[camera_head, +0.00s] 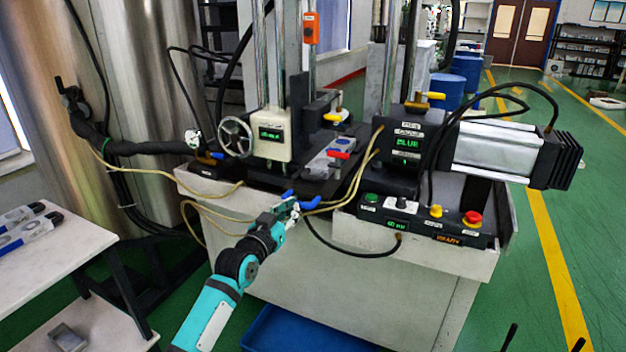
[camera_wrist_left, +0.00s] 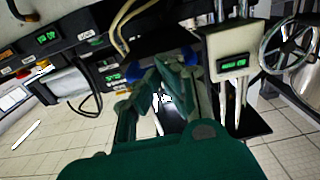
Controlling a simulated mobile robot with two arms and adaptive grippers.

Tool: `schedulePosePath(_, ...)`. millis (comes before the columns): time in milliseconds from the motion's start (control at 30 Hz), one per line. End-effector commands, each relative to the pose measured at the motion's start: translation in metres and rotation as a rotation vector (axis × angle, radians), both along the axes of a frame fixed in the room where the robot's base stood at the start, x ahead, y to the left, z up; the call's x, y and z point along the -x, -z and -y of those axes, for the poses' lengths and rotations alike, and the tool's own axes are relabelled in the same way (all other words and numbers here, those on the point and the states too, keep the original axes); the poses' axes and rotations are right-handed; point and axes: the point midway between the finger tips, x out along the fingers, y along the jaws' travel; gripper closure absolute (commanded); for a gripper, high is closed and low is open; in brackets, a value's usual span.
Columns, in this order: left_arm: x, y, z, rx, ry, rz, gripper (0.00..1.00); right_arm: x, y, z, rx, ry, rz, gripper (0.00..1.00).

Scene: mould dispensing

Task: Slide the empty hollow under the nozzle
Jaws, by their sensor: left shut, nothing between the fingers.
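My left gripper (camera_head: 289,210) is at the front edge of the machine, its teal arm coming in from the lower left. Its fingers are together with nothing between them. A blue handle (camera_head: 287,194) is right at the fingertips; whether they touch it I cannot tell. In the left wrist view the gripper (camera_wrist_left: 163,98) points at the dark machine bed, with blue parts beyond it. A grey slide block (camera_head: 329,156) with blue and red parts lies on the bed behind. The hollows and the nozzle cannot be made out. My right gripper is not identifiable.
A control box (camera_head: 422,218) with buttons stands right of my gripper. Yellowish hoses (camera_head: 362,180) loop close to it. A handwheel (camera_head: 235,137) is at the left. A side table (camera_head: 45,262) stands left, and a blue bin (camera_head: 300,332) lies below.

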Motion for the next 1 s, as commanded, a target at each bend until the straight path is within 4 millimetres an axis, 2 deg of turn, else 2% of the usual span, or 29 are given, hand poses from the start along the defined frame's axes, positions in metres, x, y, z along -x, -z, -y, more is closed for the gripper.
schedulePosePath(467,-0.032,0.002,0.012,0.000,0.000,0.002,1.00,0.000,0.028,0.004,0.005,-0.001,-0.001,0.47)
schedulePosePath(867,-0.058,0.003,0.022,-0.001,0.001,0.001,1.00,-0.017,0.048,0.001,0.004,0.001,0.012,0.47)
schedulePosePath(1000,-0.060,0.003,0.022,0.000,0.001,-0.001,1.00,-0.032,0.043,0.000,0.003,0.004,0.026,0.47)
